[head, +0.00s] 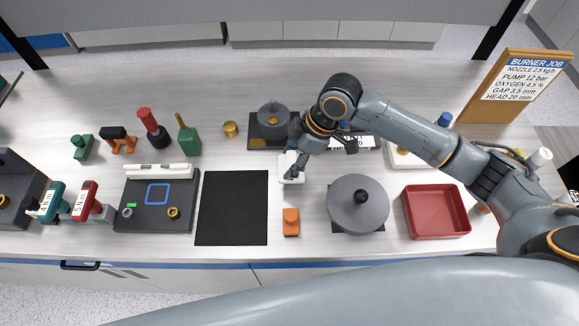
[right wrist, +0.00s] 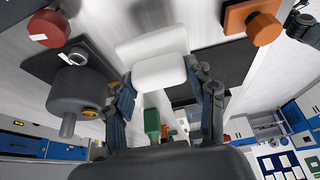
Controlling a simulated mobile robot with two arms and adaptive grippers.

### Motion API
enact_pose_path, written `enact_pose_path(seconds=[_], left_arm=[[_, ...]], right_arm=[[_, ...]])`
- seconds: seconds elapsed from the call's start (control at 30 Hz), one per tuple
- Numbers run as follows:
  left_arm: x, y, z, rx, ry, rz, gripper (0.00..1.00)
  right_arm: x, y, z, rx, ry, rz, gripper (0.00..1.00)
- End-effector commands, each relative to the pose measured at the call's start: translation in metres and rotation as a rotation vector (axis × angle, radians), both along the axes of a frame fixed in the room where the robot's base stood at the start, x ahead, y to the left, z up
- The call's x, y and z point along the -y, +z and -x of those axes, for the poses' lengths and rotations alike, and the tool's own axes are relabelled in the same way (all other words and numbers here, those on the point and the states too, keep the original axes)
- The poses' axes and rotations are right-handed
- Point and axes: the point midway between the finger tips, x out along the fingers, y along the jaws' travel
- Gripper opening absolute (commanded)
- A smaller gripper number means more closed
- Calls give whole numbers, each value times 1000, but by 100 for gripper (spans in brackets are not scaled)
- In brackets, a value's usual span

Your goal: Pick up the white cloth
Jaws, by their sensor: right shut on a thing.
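The white cloth (head: 290,175) is a small pale pad near the middle of the bench, right of the black mat. My right gripper (head: 294,160) reaches down over it from the right and is shut on it. In the right wrist view the white cloth (right wrist: 159,73) sits between the two fingers of my right gripper (right wrist: 166,82), with a flat white part beyond it. I cannot tell whether the cloth is clear of the bench top. My left gripper is not in view.
Around the cloth are the black mat (head: 232,210), an orange block (head: 291,222), a grey round lidded part (head: 358,204) and a dark fixture (head: 270,127) behind. A red tray (head: 436,211) stands to the right. A sign board (head: 515,85) stands at the back right.

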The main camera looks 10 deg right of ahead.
Motion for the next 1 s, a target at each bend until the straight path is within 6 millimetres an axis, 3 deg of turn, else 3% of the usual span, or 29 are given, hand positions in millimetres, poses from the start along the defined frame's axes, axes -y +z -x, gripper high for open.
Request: enact_pose_path(seconds=[0.2, 0.5, 0.7, 1.0], left_arm=[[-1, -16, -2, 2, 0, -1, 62], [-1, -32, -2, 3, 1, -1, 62], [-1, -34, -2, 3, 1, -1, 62], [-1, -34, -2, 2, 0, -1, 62]], right_arm=[[27, 50, 39, 4, 2, 6, 25], [63, 77, 95, -2, 0, 8, 25], [72, 86, 108, -3, 0, 2, 25], [73, 88, 111, -3, 0, 2, 25]])
